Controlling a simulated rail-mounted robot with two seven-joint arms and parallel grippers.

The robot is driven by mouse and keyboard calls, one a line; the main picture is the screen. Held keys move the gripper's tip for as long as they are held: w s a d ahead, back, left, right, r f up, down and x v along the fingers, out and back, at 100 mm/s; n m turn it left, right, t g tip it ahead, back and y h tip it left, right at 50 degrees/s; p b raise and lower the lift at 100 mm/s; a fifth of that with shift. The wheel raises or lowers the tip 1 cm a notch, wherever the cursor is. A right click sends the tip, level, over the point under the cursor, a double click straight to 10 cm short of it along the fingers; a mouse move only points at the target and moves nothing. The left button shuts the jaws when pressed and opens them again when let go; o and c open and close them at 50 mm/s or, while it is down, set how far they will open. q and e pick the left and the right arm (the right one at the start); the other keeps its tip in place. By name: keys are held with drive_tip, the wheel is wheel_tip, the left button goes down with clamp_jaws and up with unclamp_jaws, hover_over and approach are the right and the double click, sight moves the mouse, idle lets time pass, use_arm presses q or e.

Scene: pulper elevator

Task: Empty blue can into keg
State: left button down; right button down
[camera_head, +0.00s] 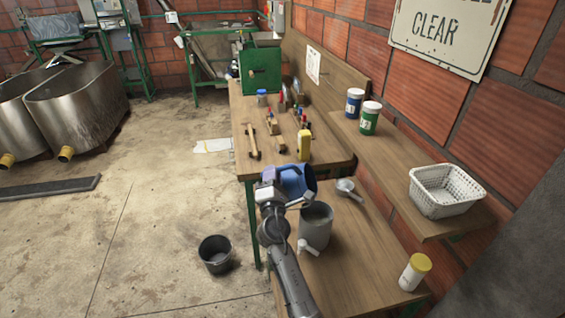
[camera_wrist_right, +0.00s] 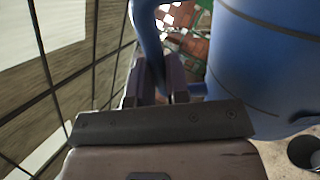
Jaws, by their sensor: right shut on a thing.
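The blue can (camera_head: 291,180) is at the near end of the workbench, just behind the grey keg. My right gripper (camera_head: 270,180) is at its left side. In the right wrist view the fingers (camera_wrist_right: 166,82) are shut on the can's blue handle, with the can's body (camera_wrist_right: 265,65) filling the right side. The can looks tilted; I cannot tell by how much, and no liquid shows. The grey keg (camera_head: 316,230) stands upright on the lower wooden table, with a pale tap (camera_head: 308,247) on its near side. My left gripper is not in view.
A metal scoop-like tool (camera_head: 347,187) lies right of the keg. A yellow-lidded jar (camera_head: 415,272) stands at the near right. A white basket (camera_head: 444,190) sits on the wall shelf. A dark bucket (camera_head: 216,254) stands on the floor. Tools and a yellow bottle (camera_head: 304,146) occupy the bench.

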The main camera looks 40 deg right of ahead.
drive_tip(key=w+n+y+p, duration=0.1)
drive_tip(key=p, duration=0.1)
drive_tip(key=a+n+p, duration=0.1)
drive_tip(key=n, duration=0.1)
drive_tip(key=shift+w+a+r+t+y+p, duration=0.15)
drive_tip(key=shift+w+t+y+p, duration=0.2)
drive_tip(key=shift+t+y+p, duration=0.05)
wheel_tip(320, 180, down, 9)
drive_tip(key=n+y+p, duration=0.1)
drive_tip(key=n+p, duration=0.2)
drive_tip(key=n+y+p, duration=0.1)
drive_tip(key=n+p, duration=0.2)
drive_tip(key=n+g+y+p, duration=0.1)
drive_tip(key=n+p, duration=0.2)
drive_tip(key=n, duration=0.1)
drive_tip(key=shift+s+r+y, duration=0.1)
drive_tip(key=shift+y, duration=0.3)
drive_tip(key=shift+f+n+p, duration=0.35)
drive_tip(key=shift+f+n, duration=0.15)
drive_tip(key=shift+f, duration=0.15)
drive_tip(key=shift+s+d+f+n+g, duration=0.25)
drive_tip(key=shift+f+n+g, duration=0.15)
drive_tip(key=shift+f, duration=0.15)
